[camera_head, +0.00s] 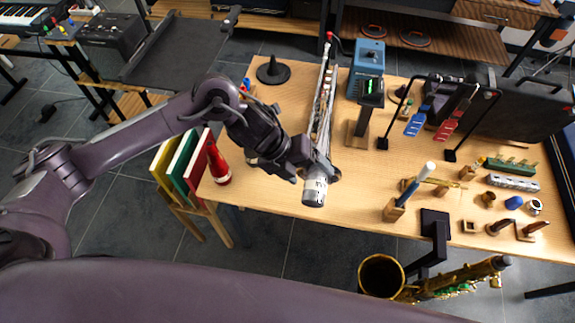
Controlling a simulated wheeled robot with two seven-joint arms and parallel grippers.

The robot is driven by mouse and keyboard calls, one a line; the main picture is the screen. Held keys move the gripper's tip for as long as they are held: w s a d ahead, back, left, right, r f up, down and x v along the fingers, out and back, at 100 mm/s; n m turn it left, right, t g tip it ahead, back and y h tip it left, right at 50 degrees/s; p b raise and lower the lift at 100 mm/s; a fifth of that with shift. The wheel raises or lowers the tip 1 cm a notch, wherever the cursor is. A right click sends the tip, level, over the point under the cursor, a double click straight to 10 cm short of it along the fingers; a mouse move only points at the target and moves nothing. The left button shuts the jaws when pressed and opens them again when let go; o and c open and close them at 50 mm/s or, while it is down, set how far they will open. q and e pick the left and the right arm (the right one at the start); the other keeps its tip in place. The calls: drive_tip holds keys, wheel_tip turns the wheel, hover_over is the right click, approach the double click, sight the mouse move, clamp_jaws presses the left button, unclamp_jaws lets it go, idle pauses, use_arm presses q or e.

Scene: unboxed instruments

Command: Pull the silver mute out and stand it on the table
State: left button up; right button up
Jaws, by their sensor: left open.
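The silver mute (314,192) is a grey cylinder with a pale label band, at the near edge of the table. A long silver instrument (322,105) lies behind it, pointing toward the mute. My left gripper (318,174) is open at the mute's far end, with its fingers close around or beside it; contact cannot be told. The gripper and wrist hide where the mute meets the instrument. My right gripper is not in view.
The wooden table (270,205) has a bare area left of the mute. A saxophone (447,283) stands in front.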

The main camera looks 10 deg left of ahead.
sight(309, 193)
use_arm(q)
drive_tip(key=shift+m+g+y, duration=0.5)
drive_tip(key=shift+m+g, duration=0.1)
drive_tip(key=shift+m, duration=0.1)
drive_tip(key=f+b, duration=0.2)
drive_tip(key=f, duration=0.1)
drive_tip(key=f+b, duration=0.3)
drive_tip(key=f, duration=0.1)
drive_tip(key=shift+s+a+f, duration=0.15)
drive_tip(key=shift+s, duration=0.05)
drive_tip(key=shift+b+x, duration=1.6)
drive_tip(key=shift+x, duration=0.3)
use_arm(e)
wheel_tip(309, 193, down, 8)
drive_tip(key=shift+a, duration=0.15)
use_arm(q)
drive_tip(key=shift+c, duration=0.5)
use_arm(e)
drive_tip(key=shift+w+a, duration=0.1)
use_arm(q)
drive_tip(key=c, duration=0.8)
drive_tip(key=shift+c, duration=0.2)
